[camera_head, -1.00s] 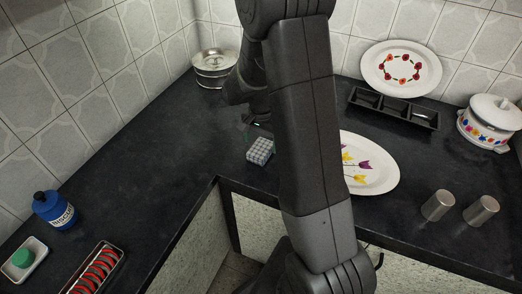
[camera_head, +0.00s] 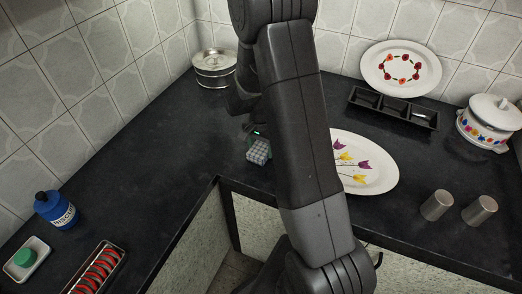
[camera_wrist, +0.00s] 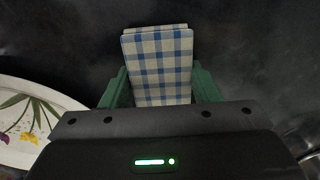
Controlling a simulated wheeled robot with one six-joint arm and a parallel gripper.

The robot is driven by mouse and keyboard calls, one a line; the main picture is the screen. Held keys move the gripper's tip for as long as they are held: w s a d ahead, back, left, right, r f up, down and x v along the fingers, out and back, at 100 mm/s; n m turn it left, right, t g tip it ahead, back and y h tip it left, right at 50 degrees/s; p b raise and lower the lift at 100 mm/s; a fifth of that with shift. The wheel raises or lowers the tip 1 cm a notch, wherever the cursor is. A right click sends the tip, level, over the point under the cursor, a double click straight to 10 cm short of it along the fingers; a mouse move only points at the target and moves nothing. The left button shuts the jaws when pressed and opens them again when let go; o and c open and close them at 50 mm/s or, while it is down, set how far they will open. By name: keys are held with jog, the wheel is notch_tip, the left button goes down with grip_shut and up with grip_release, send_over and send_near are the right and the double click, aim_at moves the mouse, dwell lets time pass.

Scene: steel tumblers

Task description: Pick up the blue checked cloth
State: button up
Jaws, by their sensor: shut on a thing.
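The blue checked cloth (camera_wrist: 158,62) is a small folded block with blue and white squares. In the wrist view it sits between the green fingers of my gripper (camera_wrist: 160,90), which is shut on it. In the head view the cloth (camera_head: 258,153) is at the inner corner of the dark counter, with my gripper (camera_head: 256,143) over it and partly hidden behind my arm. I cannot tell whether the cloth is touching the counter.
A white oval plate with painted flowers (camera_head: 372,178) lies just right of my arm. Two steel tumblers (camera_head: 437,205) (camera_head: 480,210) stand at the right. A black tray (camera_head: 394,108) is behind. A blue jar (camera_head: 55,209) stands left. The counter left of the cloth is clear.

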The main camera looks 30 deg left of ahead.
aim_at(261, 148)
jog(key=shift+r, duration=0.1)
notch_tip(261, 148, up, 10)
jog(key=shift+b, duration=0.4)
jog(key=shift+o, duration=0.5)
